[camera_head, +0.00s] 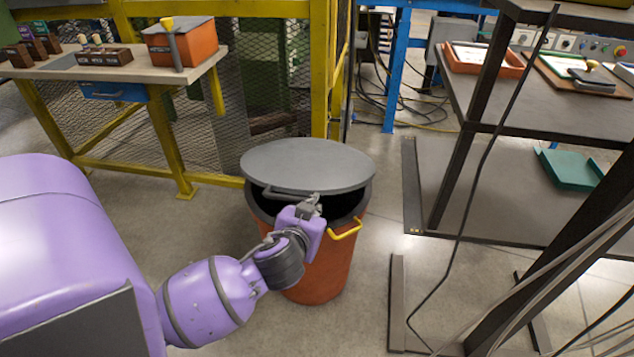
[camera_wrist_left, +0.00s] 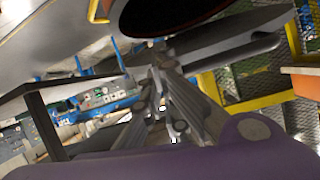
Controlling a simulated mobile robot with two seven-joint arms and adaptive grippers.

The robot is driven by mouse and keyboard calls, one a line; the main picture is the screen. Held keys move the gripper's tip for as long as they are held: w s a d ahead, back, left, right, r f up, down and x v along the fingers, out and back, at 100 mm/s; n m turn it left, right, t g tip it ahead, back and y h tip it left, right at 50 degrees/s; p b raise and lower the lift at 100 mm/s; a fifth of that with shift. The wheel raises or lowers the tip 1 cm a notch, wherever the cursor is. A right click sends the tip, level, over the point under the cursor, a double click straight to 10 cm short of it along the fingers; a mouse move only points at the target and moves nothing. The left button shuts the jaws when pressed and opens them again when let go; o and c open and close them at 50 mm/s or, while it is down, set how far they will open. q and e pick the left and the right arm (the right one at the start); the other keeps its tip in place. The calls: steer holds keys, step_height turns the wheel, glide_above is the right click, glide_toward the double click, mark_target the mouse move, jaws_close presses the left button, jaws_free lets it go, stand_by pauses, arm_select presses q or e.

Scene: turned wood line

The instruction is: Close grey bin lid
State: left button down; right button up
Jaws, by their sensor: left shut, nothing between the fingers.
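The round grey lid (camera_head: 308,160) sits partly raised over an orange-red bin (camera_head: 322,275) with a dark rim. A dark gap shows between the lid's front edge and the rim, so the lid stands ajar. A grey bar handle runs along the lid's front edge. A yellow handle (camera_head: 346,230) is on the bin's right side. My left gripper (camera_head: 312,203) is shut and empty at the front of the gap, close to the lid's front edge; I cannot tell whether it touches. Its fingers also show in the left wrist view (camera_wrist_left: 160,80). My right gripper is out of view.
A workbench (camera_head: 130,68) with wooden blocks and an orange box (camera_head: 198,46) stands at the left. A yellow-framed mesh fence (camera_head: 319,75) is behind the bin. A dark metal rack (camera_head: 560,120) with hanging cables stands at the right. Floor is clear in front.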

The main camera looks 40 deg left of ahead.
arm_select(q)
steer(key=f, duration=0.1)
steer(key=f+b, duration=0.1)
steer(key=f, duration=0.1)
steer(key=s+f+b, duration=0.1)
steer(key=f, duration=0.1)
steer(key=shift+d+f, duration=0.25)
steer(key=shift+d, duration=0.05)
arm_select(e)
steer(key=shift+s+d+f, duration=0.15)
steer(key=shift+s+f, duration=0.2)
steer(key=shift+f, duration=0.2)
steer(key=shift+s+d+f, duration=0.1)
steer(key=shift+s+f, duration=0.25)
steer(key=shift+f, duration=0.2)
